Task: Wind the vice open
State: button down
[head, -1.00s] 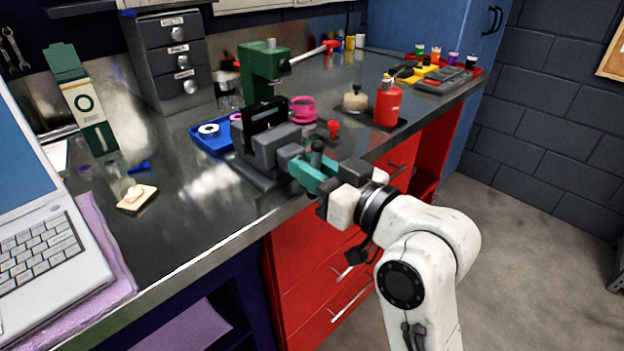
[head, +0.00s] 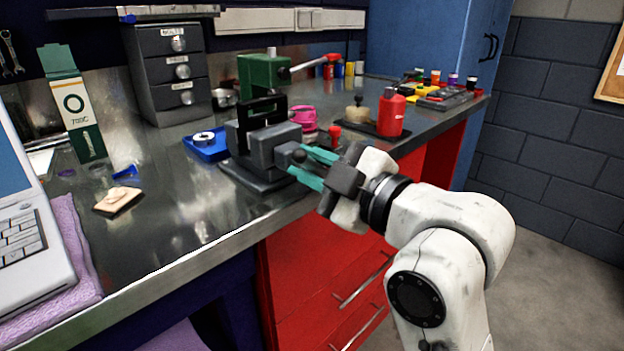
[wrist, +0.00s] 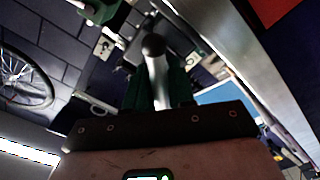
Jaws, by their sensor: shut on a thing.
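The grey bench vice (head: 265,150) stands at the front edge of the metal bench, with black upright plates at its jaws; the jaw gap cannot be made out. My gripper (head: 314,168) is at the vice's front, its teal fingers shut on the vice handle. In the wrist view the handle (wrist: 157,82) is a pale bar with a dark ball end, lying between the two green fingers. My fingers hide part of the handle and the screw behind it.
A blue tray (head: 208,150) with a white roll sits left of the vice. A green press (head: 264,73) with a red-tipped lever stands behind. A pink cup (head: 303,117), a small red item (head: 335,131) and a red bottle (head: 391,113) are to the right. Red drawers are below.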

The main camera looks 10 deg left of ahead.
jog(key=shift+f+n+b, duration=0.2)
jog(key=shift+n+b, duration=0.55)
jog(key=shift+n, duration=0.35)
jog(key=shift+r, duration=0.1)
jog(key=c, duration=0.7)
grip_release()
jog(key=shift+a, duration=0.15)
jog(key=shift+d, duration=0.25)
jog(key=p+v, duration=0.1)
jog(key=v, duration=0.9)
jog(key=shift+s+d, duration=0.1)
jog(key=shift+s, duration=0.1)
